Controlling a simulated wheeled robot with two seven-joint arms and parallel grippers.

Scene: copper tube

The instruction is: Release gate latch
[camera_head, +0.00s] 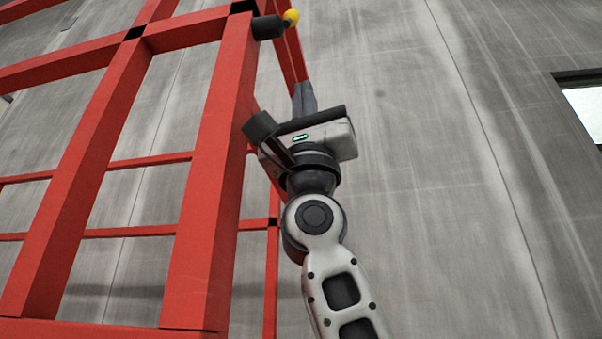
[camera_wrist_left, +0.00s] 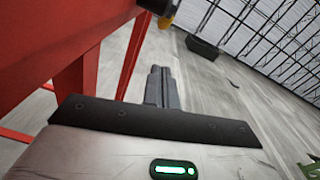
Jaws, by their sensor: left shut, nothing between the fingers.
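The red gate frame (camera_head: 210,170) of square bars fills the left of the head view. At its top right corner is the latch, a dark cylinder (camera_head: 268,27) with a yellow knob (camera_head: 291,18). In the wrist view the latch (camera_wrist_left: 158,6) and its yellow knob (camera_wrist_left: 165,22) are at the top edge, partly cut off. My left gripper (camera_head: 304,92) points up beside the red upright, below the latch and apart from it. Its grey fingers (camera_wrist_left: 161,82) are together and empty, with a gap to the knob. My right gripper is out of view.
The red upright (camera_wrist_left: 130,60) runs close along the left of my left gripper. Grey concrete (camera_head: 430,150) lies open to the right. A dark box-like object (camera_wrist_left: 203,47) is far off in the wrist view. A dark-framed opening (camera_head: 585,100) is at far right.

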